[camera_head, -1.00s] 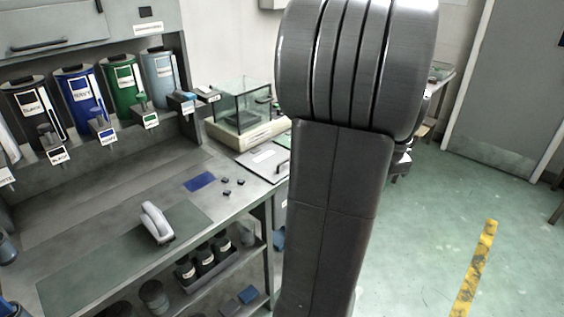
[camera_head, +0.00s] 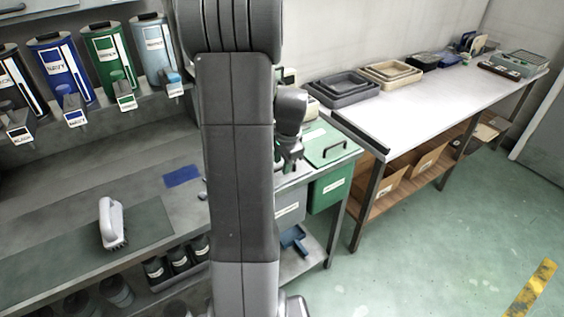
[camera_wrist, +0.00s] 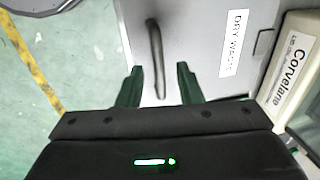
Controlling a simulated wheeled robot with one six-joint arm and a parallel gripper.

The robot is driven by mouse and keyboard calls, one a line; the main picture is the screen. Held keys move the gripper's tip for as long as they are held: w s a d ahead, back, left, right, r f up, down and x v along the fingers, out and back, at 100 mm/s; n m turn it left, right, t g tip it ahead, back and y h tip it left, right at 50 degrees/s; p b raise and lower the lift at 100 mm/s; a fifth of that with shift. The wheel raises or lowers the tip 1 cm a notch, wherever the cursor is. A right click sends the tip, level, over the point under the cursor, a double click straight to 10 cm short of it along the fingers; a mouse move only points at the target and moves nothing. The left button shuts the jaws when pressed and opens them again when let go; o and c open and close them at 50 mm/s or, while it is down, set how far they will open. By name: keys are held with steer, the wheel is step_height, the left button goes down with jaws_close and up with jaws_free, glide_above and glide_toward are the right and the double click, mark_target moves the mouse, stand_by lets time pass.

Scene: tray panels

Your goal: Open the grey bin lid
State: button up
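The grey bin lid (camera_wrist: 205,30) fills the upper middle of the wrist view, flat and closed, with a "DRY WASTE" label and a dark bar handle (camera_wrist: 156,60). My gripper (camera_wrist: 159,82) is open, its two dark green-looking fingers on either side of the handle's near end, with a gap on both sides. I cannot tell how far above the lid the fingertips are. In the head view the grey bin (camera_head: 289,209) shows right of my arm, its lid mostly hidden. My gripper (camera_head: 290,160) is low over that lid.
A green bin (camera_head: 331,186) with a handled lid stands right of the grey one. A box marked "Corvelane" (camera_wrist: 292,62) is close on the right in the wrist view. A white table (camera_head: 420,100) with trays stands at right. Open green floor lies in front.

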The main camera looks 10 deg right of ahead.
steer(key=shift+f, duration=0.25)
jaws_close()
steer(key=shift+r, duration=0.1)
